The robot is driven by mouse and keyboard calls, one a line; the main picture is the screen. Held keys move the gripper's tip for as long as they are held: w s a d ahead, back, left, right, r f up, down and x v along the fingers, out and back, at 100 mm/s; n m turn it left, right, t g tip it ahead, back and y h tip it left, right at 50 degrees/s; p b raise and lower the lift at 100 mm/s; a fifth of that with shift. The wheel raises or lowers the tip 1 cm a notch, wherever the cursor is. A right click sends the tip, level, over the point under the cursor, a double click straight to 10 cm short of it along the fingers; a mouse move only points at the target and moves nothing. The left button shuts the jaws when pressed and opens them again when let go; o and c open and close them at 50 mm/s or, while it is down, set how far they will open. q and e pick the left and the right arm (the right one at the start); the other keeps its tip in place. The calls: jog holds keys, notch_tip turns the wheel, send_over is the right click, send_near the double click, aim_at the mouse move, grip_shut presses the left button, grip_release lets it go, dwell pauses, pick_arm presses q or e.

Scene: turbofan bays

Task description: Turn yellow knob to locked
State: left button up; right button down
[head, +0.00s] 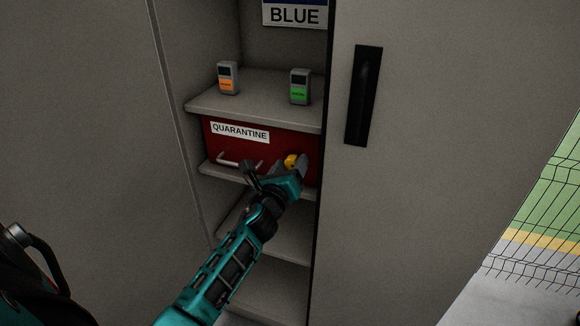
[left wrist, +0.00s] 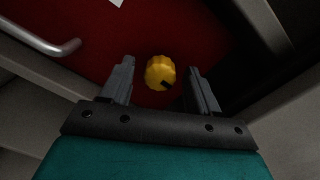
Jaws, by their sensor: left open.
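The yellow knob (head: 291,161) is on the front of the red quarantine drawer (head: 222,147), at its right side. In the left wrist view the knob (left wrist: 160,73) is round and ridged, with a black mark at its lower right edge. My left gripper (head: 297,165) is at the knob, partly covering it in the head view. In the left wrist view its two fingers (left wrist: 158,82) are open, one on each side of the knob, with gaps between. I cannot tell how deep the fingers reach. My right gripper is not seen.
A metal handle (head: 238,161) is left of the knob on the drawer. A shelf (head: 262,98) above holds an orange-labelled device (head: 228,78) and a green-labelled device (head: 300,87). A cabinet door with a black handle (head: 363,95) is close on the right.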

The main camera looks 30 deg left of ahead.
pick_arm(q)
jog(key=shift+w, duration=0.1)
jog(key=shift+c, duration=0.3)
jog(key=c, duration=1)
jog(key=n, duration=0.4)
jog(key=shift+n, duration=0.3)
jog(key=n+p, duration=0.1)
jog(key=n, duration=0.3)
jog(key=n+p, duration=0.1)
jog(key=n, duration=0.3)
jog(key=shift+n, duration=0.4)
jog(key=shift+n+h+p, duration=0.3)
jog(key=shift+n+p, duration=0.4)
jog(key=shift+n, duration=1.4)
